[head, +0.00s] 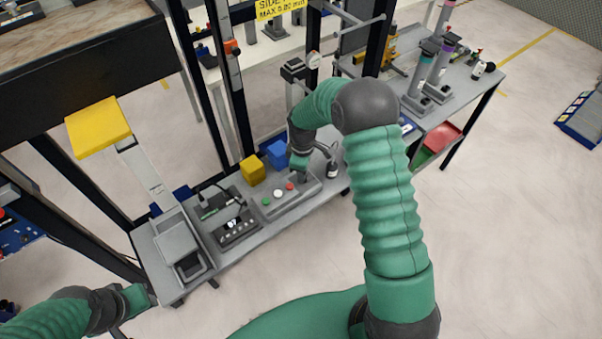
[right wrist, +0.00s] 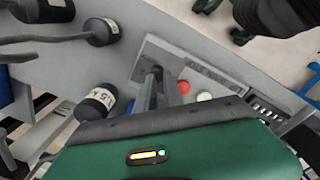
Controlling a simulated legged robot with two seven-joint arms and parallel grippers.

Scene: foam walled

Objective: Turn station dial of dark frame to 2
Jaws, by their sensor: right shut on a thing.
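A grey control box (head: 277,212) with green, white and red buttons stands on the narrow grey bench below the dark frame (head: 239,100). My right gripper (head: 301,174) reaches down to the right end of this box. In the right wrist view its two fingers (right wrist: 160,88) are shut on a small dark dial (right wrist: 157,71) on the box face (right wrist: 148,54).
Left of the box are a dark device with a display (head: 234,228) and a grey device (head: 181,252). Yellow (head: 253,170) and blue (head: 278,154) blocks stand behind the box. Black-headed weights (right wrist: 101,31) lie close beside the box. Open floor lies in front of the bench.

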